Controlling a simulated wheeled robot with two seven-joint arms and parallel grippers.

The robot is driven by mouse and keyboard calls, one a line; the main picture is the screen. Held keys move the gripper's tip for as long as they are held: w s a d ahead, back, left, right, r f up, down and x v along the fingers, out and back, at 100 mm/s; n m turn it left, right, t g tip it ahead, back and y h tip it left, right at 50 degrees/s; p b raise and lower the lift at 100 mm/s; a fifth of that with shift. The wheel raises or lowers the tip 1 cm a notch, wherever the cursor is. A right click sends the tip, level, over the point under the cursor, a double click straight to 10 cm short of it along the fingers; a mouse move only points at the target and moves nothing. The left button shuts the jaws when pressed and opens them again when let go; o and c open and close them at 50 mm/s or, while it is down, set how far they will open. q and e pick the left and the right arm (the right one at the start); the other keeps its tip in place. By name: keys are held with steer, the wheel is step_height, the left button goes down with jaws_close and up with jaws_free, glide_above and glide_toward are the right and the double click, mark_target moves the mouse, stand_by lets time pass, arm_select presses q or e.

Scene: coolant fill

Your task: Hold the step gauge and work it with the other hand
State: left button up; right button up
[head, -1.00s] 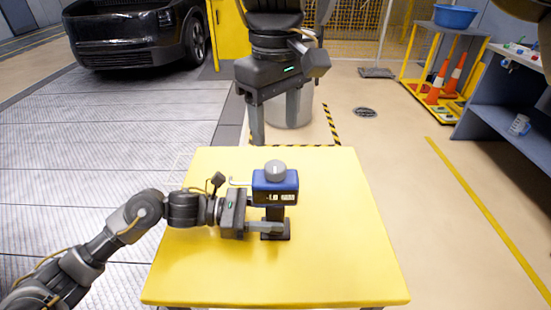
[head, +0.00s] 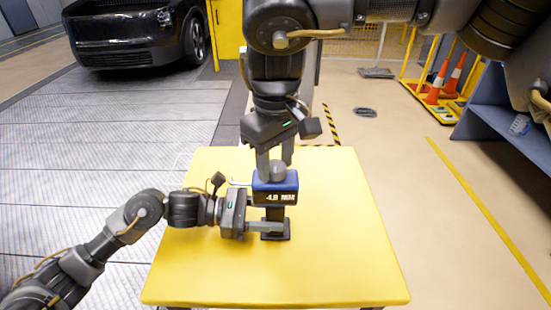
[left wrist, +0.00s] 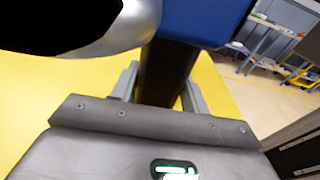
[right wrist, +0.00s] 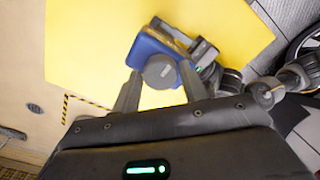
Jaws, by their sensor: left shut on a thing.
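The step gauge (head: 275,198) stands upright on the yellow table, with a blue body, a display that seems to read -4.0 MM, a grey round knob (head: 279,173) on top and a dark post on a small base. My left gripper (head: 272,227) is shut on the post from the left; the dark post (left wrist: 166,72) shows between its fingers in the left wrist view. My right gripper (head: 275,160) points down over the gauge. In the right wrist view its open fingers straddle the knob (right wrist: 160,71), with a small gap on each side.
A car (head: 135,35) stands at the back left. Orange cones (head: 440,82) on a yellow rack and a blue-grey bench (head: 505,125) are at the right.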

steer(key=c, duration=0.6)
steer(key=shift+n, duration=0.4)
steer(key=n, duration=0.4)
steer(key=shift+n, duration=0.4)
steer(key=n, duration=0.6)
steer(key=o, duration=1)
